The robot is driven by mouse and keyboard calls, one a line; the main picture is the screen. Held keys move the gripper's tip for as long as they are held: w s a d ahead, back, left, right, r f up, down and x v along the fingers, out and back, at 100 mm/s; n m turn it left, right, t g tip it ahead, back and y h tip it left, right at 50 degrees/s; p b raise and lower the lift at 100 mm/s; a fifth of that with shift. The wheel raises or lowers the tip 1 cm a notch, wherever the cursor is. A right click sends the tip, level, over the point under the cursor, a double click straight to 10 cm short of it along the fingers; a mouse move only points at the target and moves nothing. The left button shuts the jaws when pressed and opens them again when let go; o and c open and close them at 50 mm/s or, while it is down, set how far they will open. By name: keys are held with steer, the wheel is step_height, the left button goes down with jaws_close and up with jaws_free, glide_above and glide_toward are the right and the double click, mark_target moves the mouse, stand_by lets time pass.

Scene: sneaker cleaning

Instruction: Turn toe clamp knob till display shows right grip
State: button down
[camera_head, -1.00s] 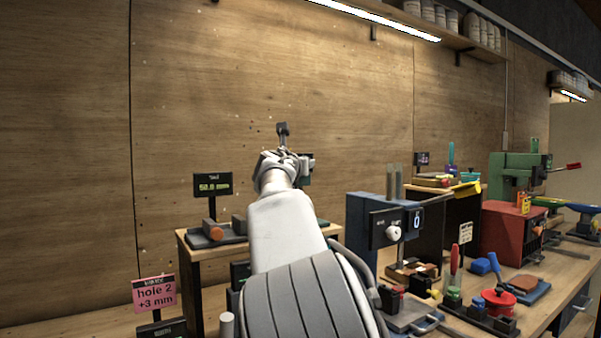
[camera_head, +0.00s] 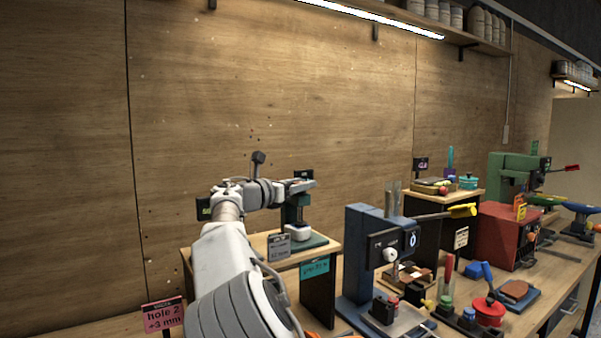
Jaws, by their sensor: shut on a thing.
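My gripper (camera_head: 298,186) is at the end of my arm in the head view, over the top of a small green clamp stand (camera_head: 303,202). It is shut at the top of this stand. The knob is too small and too covered by the jaws to make out. A white block-like piece (camera_head: 298,232) sits low on the stand, above its green base. A small dark display (camera_head: 304,174) stands just behind my gripper. Its reading is not legible. Another dark display (camera_head: 203,210) with yellow-green digits is mostly hidden behind my arm.
A grey sign (camera_head: 279,246) stands left of the clamp stand. A blue machine (camera_head: 366,225) with a white knob and a yellow-tipped lever stands close on the right. A pink sign (camera_head: 163,314) reads "hole 2 +3 mm". The wooden wall is clear behind.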

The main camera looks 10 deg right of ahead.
steer(key=shift+f+m+g+h+p, duration=0.2)
steer(key=shift+m+g+h+p, duration=0.1)
steer(key=shift+g+p, duration=0.1)
steer(key=shift+c, duration=1.5)
jaws_free()
steer(key=shift+r, duration=0.1)
steer(key=v, duration=1.7)
steer(key=shift+s, duration=0.2)
